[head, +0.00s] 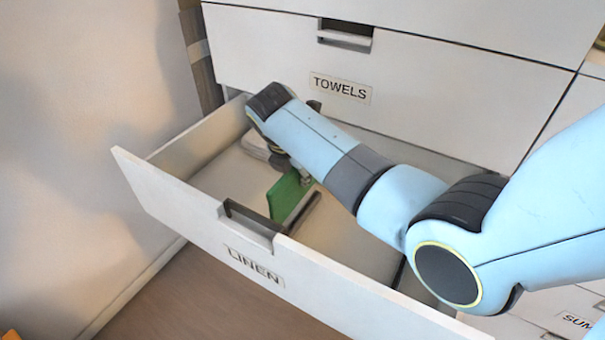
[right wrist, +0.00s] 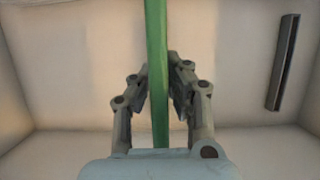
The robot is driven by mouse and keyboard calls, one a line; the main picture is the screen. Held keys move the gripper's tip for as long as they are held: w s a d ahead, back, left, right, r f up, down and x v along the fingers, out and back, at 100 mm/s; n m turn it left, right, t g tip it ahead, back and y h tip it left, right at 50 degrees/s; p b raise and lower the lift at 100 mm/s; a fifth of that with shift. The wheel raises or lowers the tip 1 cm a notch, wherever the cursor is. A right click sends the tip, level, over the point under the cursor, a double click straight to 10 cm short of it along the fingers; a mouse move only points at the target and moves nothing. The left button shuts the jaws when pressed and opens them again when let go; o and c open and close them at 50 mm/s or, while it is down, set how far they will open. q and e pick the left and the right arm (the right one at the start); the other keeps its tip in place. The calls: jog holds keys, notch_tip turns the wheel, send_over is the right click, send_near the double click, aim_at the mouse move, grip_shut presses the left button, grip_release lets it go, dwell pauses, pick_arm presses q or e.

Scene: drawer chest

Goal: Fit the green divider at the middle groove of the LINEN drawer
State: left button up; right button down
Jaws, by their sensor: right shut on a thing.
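The LINEN drawer (head: 185,203) is pulled open, with its label (head: 254,266) on the front. The green divider (head: 284,196) is inside the drawer area, behind the handle cutout. My right gripper is shut on the green divider; in the right wrist view the fingers (right wrist: 160,95) press on both sides of the green divider (right wrist: 157,50). In the head view my right forearm partly hides the gripper and the divider's far end. I cannot tell whether its lower edge sits in a groove. My left gripper is not in view.
A dark narrow strip (right wrist: 284,62) shows to the right of the divider in the right wrist view. The shut TOWELS drawer (head: 270,60) is above. The drawer's left floor looks clear.

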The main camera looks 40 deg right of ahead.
aim_at(301, 198)
jog(key=shift+r, duration=0.1)
jog(key=shift+r+p, duration=0.1)
jog(key=shift+p, duration=0.5)
notch_tip(301, 198, down, 4)
jog(key=shift+r+b, duration=0.15)
jog(key=shift+b, duration=0.3)
pick_arm(q)
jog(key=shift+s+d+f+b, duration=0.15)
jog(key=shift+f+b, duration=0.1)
jog(key=shift+b, duration=0.15)
pick_arm(e)
jog(key=shift+f, duration=0.8)
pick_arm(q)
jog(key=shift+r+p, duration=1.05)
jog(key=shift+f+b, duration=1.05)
pick_arm(e)
jog(key=shift+f, duration=1.75)
jog(key=c, duration=1.3)
grip_release()
